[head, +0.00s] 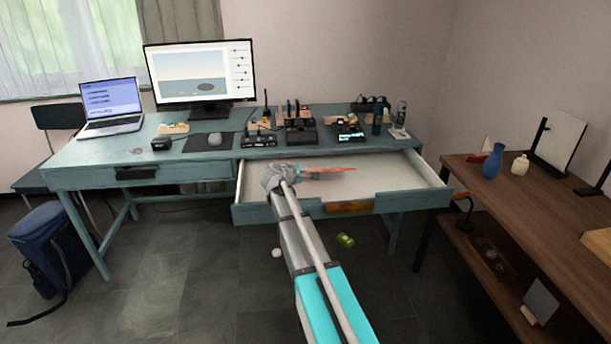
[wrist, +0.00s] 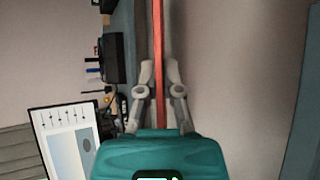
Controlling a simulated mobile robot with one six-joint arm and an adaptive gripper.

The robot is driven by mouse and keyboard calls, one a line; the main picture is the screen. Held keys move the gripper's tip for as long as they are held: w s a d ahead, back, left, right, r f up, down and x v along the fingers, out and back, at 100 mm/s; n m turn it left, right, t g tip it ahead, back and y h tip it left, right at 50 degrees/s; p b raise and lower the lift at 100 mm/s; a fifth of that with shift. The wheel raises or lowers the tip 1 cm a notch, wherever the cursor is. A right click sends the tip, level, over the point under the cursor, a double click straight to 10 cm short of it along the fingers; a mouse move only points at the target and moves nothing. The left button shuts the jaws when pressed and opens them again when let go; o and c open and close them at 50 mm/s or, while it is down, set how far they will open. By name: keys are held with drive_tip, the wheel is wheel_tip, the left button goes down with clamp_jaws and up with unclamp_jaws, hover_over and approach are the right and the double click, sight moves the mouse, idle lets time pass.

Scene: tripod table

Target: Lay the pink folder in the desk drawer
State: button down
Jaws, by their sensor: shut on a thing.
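The pink folder (head: 335,170) shows in the head view as a thin reddish sliver, seen nearly edge-on, over the open desk drawer. In the wrist view the folder (wrist: 158,40) is a narrow red strip running up from between the fingers. My gripper (head: 302,174) is shut on its near edge; both fingers also show in the wrist view (wrist: 159,72). The desk drawer (head: 410,178) is pulled out on the desk's right side, with a pale, empty-looking interior. My arm hides part of its front and left side. Whether the folder touches the drawer is unclear.
The teal desk (head: 205,150) holds a laptop (head: 110,105), a monitor (head: 200,72) and several small devices behind the drawer. A brown side table (head: 545,195) with a blue vase (head: 493,162) stands right. A green object (head: 345,240) lies on the floor below the drawer.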

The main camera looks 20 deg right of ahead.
drive_tip(key=shift+w+d+f+b, duration=0.15)
drive_tip(key=shift+w+f+b, duration=0.4)
drive_tip(key=shift+f, duration=0.1)
drive_tip(key=shift+w+d+f+b, duration=0.15)
drive_tip(key=shift+w+f+b, duration=0.35)
drive_tip(key=shift+f, duration=0.1)
drive_tip(key=c, duration=0.7)
unclamp_jaws()
drive_tip(key=shift+s+r, duration=0.1)
